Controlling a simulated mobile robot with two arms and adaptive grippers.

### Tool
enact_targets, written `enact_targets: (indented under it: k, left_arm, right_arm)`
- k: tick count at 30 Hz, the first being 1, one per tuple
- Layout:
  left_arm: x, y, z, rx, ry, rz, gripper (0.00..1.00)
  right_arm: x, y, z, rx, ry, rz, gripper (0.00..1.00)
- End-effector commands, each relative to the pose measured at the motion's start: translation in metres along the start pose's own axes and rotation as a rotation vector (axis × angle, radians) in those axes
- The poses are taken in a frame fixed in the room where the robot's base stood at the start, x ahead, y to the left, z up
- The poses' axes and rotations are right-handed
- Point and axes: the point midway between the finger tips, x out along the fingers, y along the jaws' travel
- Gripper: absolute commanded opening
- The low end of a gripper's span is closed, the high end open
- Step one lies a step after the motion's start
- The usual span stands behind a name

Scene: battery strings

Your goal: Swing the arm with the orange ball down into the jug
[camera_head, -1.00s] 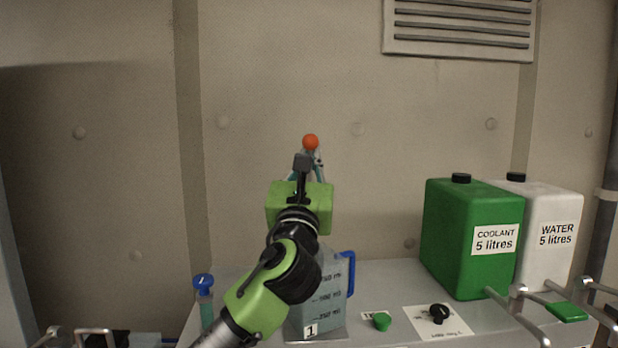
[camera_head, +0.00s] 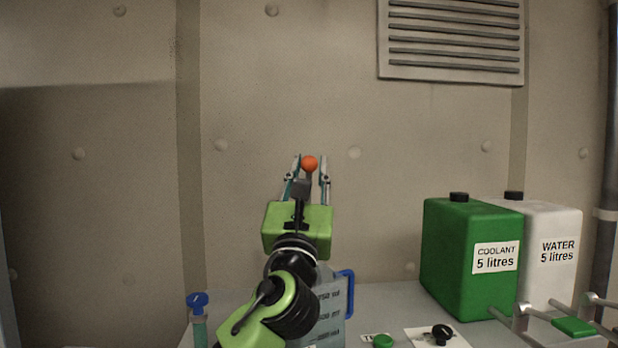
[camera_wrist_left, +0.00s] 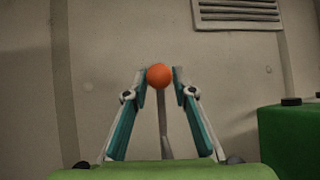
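The orange ball (camera_head: 310,163) sits at the top of a thin grey arm (camera_wrist_left: 163,120), which stands nearly upright in the left wrist view. My left gripper (camera_head: 311,160) is open, with one finger on each side of the ball. In the left wrist view the ball (camera_wrist_left: 159,76) shows between the fingertips, with a small gap on the right; whether the left fingertip touches it I cannot tell. The jug (camera_head: 331,313) has a blue handle and volume marks and stands on the bench behind my left arm, which hides much of it. My right gripper is not in view.
A green coolant container (camera_head: 468,262) and a white water container (camera_head: 548,260) stand at the right. A blue-topped tube (camera_head: 198,312) stands left of the jug. A green button (camera_head: 383,341), a black knob (camera_head: 442,333) and metal rails (camera_head: 522,318) are at the front right.

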Motion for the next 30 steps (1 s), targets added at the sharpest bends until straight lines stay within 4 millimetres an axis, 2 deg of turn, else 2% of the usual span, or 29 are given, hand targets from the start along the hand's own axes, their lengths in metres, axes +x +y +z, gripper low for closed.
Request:
enact_targets:
  k: [7,11,14,24,30]
  left_arm:
    - [-0.001,0.000,-0.006,0.001,0.011,0.001,0.24]
    - [-0.009,0.000,-0.007,0.001,0.012,0.001,0.24]
    - [-0.023,0.000,-0.007,0.001,0.012,0.000,0.24]
    - [-0.091,0.000,-0.003,0.000,0.008,0.000,0.24]
    - [-0.117,-0.001,0.000,0.001,0.005,-0.001,0.24]
  right_arm:
    - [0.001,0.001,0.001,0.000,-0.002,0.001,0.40]
    - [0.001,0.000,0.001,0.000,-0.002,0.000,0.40]
    - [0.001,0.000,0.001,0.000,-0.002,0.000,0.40]
    - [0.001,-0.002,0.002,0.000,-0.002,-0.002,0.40]
    - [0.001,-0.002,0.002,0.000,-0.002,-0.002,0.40]
